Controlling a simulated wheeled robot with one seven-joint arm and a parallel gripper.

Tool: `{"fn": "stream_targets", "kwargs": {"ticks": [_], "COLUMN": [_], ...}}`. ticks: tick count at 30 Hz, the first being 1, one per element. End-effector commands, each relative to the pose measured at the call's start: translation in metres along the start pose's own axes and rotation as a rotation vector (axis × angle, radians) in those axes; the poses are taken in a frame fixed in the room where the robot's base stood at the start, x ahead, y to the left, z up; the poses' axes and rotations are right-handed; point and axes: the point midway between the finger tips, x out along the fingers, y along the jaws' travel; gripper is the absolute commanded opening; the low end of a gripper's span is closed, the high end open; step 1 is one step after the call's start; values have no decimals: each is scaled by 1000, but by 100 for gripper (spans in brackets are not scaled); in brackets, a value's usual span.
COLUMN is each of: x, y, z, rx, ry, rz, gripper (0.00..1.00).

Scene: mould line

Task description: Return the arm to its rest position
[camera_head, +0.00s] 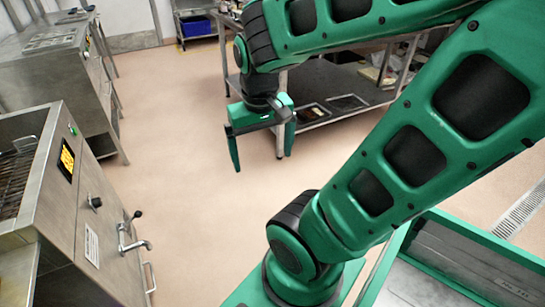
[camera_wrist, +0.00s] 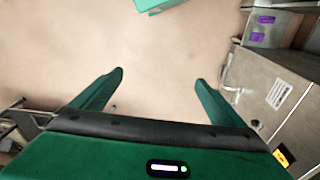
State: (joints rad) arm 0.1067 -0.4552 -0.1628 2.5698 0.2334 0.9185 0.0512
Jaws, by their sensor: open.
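My gripper (camera_head: 262,150) hangs from my green arm in the upper middle of the head view, above the bare floor. Its two green fingers point down and stand wide apart, with nothing between them.
A steel machine (camera_head: 85,215) with a lit yellow display and a tap-like lever stands at the left; it also shows in the wrist view (camera_wrist: 262,90). Another steel unit (camera_head: 55,75) stands behind it. A metal table (camera_head: 335,85) is behind my gripper. The middle floor (camera_head: 185,180) is clear.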

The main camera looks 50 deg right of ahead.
Motion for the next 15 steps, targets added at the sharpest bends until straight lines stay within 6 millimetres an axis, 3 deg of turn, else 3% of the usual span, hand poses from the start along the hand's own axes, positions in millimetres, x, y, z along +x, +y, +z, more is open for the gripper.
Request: {"fn": "stream_targets", "kwargs": {"ticks": [3,6,15], "x": [-7,-9,-10], "y": [17,23,25], "z": [24,34,38], "rx": [43,54,56], "ry": [-63,-95,-104], "rz": [-35,-53,-57], "gripper": [94,94,94]}}
